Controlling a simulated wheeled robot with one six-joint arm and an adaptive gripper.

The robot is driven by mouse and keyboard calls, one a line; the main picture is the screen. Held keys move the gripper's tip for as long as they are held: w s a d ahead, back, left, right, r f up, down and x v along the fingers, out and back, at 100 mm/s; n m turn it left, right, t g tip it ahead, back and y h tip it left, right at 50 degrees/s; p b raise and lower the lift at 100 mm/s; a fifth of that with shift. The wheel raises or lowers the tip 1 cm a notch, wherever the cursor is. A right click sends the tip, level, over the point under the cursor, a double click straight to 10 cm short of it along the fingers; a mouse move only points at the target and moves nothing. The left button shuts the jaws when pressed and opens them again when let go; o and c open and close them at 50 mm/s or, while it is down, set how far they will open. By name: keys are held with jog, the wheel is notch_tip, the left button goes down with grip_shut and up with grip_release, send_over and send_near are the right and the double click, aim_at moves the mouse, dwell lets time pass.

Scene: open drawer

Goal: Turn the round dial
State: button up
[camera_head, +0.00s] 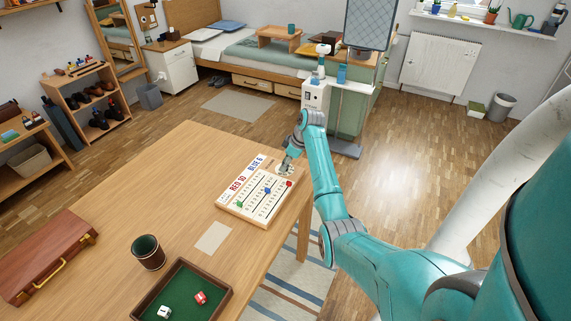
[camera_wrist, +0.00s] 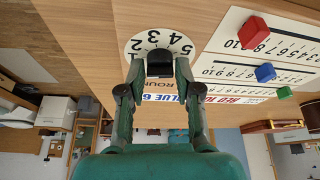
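The round dial (camera_wrist: 137,46) is a white disc with black numbers on the wooden table, and it carries a black knob (camera_wrist: 160,63). My gripper (camera_wrist: 160,68) has its two fingertips on either side of this knob, with no clear gap on either side, and appears shut on it. The fingers and the knob hide part of the disc. In the head view my gripper (camera_head: 286,168) is at the far right part of the table, over the dial (camera_head: 285,171), which is mostly covered there.
A white scoreboard (camera_head: 235,205) with red, blue and green markers lies right beside the dial. A dice tray (camera_head: 143,309), a dark cup (camera_head: 148,252), a pale card (camera_head: 213,237) and a brown case (camera_head: 45,258) are farther off on the table (camera_head: 150,190).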

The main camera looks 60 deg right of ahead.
jog(key=shift+o, duration=0.8)
jog(key=v, duration=1.2)
jog(key=shift+s, duration=0.1)
